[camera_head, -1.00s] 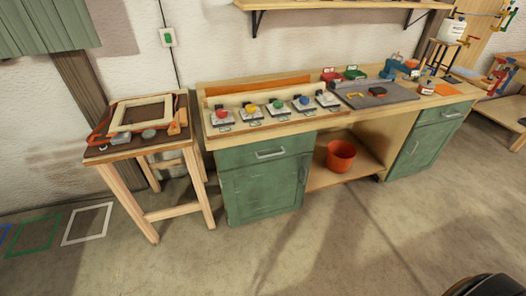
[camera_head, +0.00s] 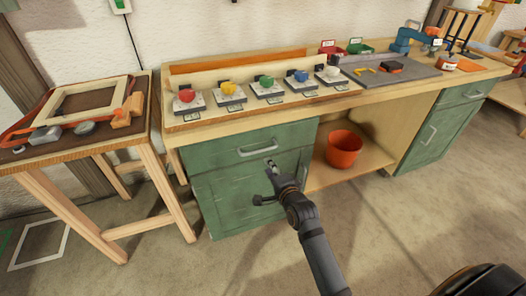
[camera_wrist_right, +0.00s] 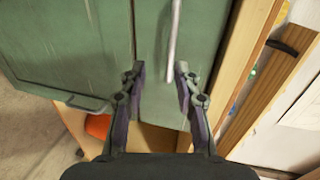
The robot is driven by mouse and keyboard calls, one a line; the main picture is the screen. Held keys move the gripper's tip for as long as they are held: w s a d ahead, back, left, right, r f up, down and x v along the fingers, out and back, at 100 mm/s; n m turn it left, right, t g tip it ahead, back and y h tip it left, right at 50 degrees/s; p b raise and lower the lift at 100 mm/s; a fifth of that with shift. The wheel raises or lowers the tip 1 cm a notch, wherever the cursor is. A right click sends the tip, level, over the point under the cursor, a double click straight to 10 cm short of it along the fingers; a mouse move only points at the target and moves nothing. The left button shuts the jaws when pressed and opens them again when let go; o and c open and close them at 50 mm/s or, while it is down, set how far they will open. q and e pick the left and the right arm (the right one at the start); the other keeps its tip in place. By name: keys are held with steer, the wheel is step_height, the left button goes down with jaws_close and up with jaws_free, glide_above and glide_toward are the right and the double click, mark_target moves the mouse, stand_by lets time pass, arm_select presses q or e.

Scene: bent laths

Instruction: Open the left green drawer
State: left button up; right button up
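The left green drawer (camera_head: 215,155) is shut, at the top of the left green cabinet under the workbench. Its silver bar handle (camera_head: 261,149) is on its front. My right gripper (camera_head: 264,182) is in front of the cabinet, just below the handle in the head view. In the right wrist view, the right gripper (camera_wrist_right: 160,74) is open and empty. There the handle (camera_wrist_right: 173,40) runs up the picture, with its lower end between the two fingers, nearer the right one. I cannot tell how far it is from the fingertips. My left gripper is not in view.
Below the drawer is a green cabinet door (camera_head: 235,205). A wooden side table (camera_head: 80,150) stands left of it. An orange bucket (camera_head: 344,149) sits on the open shelf to the right. Several coloured button boxes stand on the workbench (camera_head: 400,84). The floor in front is clear.

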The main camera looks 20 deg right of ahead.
mark_target(260, 151)
steer(key=x, duration=0.3)
steer(key=r+b+x, duration=0.1)
steer(key=x, duration=0.6)
steer(key=shift+w+r+b, duration=0.2)
steer(key=shift+r+b, duration=0.1)
steer(key=shift+r, duration=0.1)
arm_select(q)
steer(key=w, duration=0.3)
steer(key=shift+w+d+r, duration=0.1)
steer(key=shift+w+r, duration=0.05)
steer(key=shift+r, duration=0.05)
arm_select(e)
jaws_close()
